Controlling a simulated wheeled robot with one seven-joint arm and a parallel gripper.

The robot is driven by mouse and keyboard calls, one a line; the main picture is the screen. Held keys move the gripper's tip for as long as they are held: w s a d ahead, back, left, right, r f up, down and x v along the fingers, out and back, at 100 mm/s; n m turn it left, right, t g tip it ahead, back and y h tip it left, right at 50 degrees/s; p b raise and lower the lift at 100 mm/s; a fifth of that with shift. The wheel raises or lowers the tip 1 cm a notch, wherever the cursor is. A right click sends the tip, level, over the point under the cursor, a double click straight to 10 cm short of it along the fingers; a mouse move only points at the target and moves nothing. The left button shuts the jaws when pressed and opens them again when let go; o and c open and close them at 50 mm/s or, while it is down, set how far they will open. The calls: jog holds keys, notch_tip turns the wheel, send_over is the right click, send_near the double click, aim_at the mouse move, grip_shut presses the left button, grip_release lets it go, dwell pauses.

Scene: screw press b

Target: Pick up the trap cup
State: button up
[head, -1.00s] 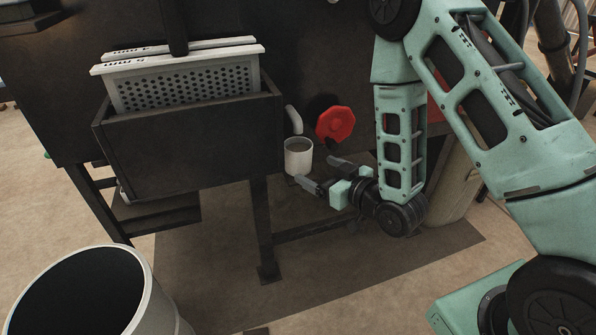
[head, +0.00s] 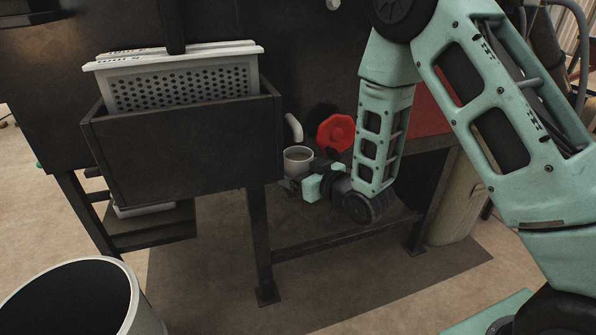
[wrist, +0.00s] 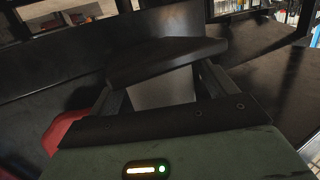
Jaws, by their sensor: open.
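The trap cup (head: 298,160) is a small pale cup with greyish-brown contents, upright below a white spout at the right end of the dark trough. My gripper (head: 299,177) is at the cup, reaching in from the right. Its near finger shows low in front of the cup; the far finger is hidden in the head view. In the wrist view a pale grey surface, which looks like the cup (wrist: 163,90), lies between the two open fingers (wrist: 163,88). Contact cannot be told.
A red knob (head: 336,133) sits just right of the cup, close to my gripper. The dark trough (head: 185,145) with pale perforated plates (head: 185,90) stands to the left. A large bin (head: 135,290) is at the lower left. Dark frame legs (head: 258,240) stand below.

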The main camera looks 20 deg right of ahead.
jog(key=c, duration=1)
jog(key=shift+c, duration=0.2)
jog(key=shift+r, duration=0.5)
jog(key=f+p+v, duration=0.3)
jog(key=p+v, duration=1.2)
jog(key=v, duration=0.2)
jog(key=shift+s+d+r, duration=0.35)
jog(key=shift+s+r, duration=0.05)
jog(key=shift+s, duration=0.15)
